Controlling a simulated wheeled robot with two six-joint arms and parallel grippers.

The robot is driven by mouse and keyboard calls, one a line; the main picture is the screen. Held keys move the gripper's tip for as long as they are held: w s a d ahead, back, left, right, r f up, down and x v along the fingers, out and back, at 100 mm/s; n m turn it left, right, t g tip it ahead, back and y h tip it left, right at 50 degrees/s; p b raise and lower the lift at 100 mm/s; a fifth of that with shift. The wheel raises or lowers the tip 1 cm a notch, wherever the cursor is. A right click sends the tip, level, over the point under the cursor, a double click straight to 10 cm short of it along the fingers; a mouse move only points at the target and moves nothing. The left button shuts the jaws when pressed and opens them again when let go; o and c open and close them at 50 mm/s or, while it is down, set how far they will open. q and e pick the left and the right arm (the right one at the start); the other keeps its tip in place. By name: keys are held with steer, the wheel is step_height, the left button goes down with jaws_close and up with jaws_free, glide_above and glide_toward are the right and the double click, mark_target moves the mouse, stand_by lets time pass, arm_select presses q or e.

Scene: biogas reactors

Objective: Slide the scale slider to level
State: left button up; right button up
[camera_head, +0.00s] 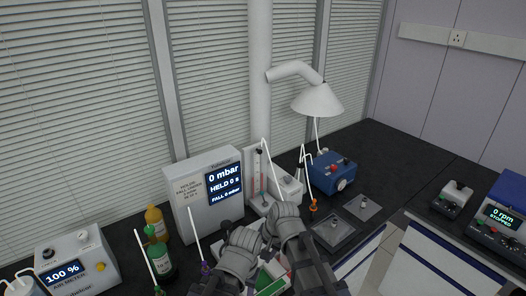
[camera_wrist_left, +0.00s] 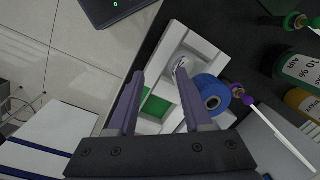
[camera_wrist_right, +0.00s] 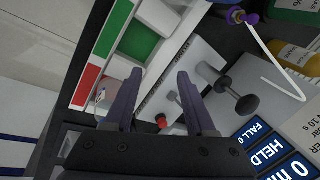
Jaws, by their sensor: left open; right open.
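An upright white scale panel (camera_head: 259,178) with a dark top knob and a reddish vertical mark stands right of the pressure display box in the head view. I cannot make out its slider or level. In the right wrist view, a white block carries a dark knob on a stem (camera_wrist_right: 240,98) and a small red knob (camera_wrist_right: 162,121); I cannot tell whether either is the slider. My right gripper (camera_wrist_right: 158,75) is open and empty, its fingers over this block. My left gripper (camera_wrist_left: 160,72) is open over a white tray (camera_wrist_left: 200,50), near a blue roll (camera_wrist_left: 211,97). Both fingertips are hidden in the head view.
The pressure display box (camera_head: 208,190) reads 0 mbar. Green (camera_head: 159,258) and amber (camera_head: 156,222) bottles stand left of it. A blue device (camera_head: 332,172) sits right of the panel, under a white hood (camera_head: 317,98). Bare black bench (camera_head: 395,160) lies right of it.

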steer(key=w+a+r+m+t+y+p, duration=0.1)
steer(key=w+r+m, duration=0.15)
steer(key=w, duration=0.25)
steer(key=w+a+r+m+t+y, duration=0.1)
steer(key=w+m, duration=0.2)
steer(key=w, duration=0.2)
steer(key=m+t+y+p, duration=0.25)
steer(key=m+t, duration=0.45)
steer(key=m, duration=1.2)
glide_toward(261, 151)
steer(key=shift+n, duration=0.25)
steer(key=shift+b+x, duration=1.7)
steer(key=shift+x, duration=2.55)
steer(key=shift+s+y, duration=0.1)
steer(key=shift+y, duration=0.15)
steer(key=shift+c, duration=0.5)
jaws_close()
